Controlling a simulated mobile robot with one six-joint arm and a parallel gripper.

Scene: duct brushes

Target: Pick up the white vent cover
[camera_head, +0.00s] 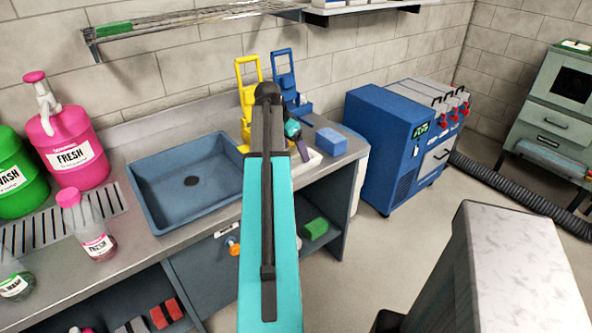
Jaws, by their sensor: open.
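A flat white piece (312,162) lies on the counter right of the sink, mostly hidden behind my arm. It may be the white vent cover, but too little of it shows to be sure. No other thing in view is clearly a vent cover. My teal and black arm reaches up the middle of the view. My gripper (303,152) is small and dark at the arm's far end, above or beside the white piece. It is open, and I see nothing held in it. I cannot tell whether it touches the white piece.
A blue block (330,141) lies close right of my gripper. Yellow (248,85) and blue (285,75) stands rise behind it. The blue-grey sink (185,180) is left. A blue machine (385,150) stands right, with a black hose (490,176) on the floor.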

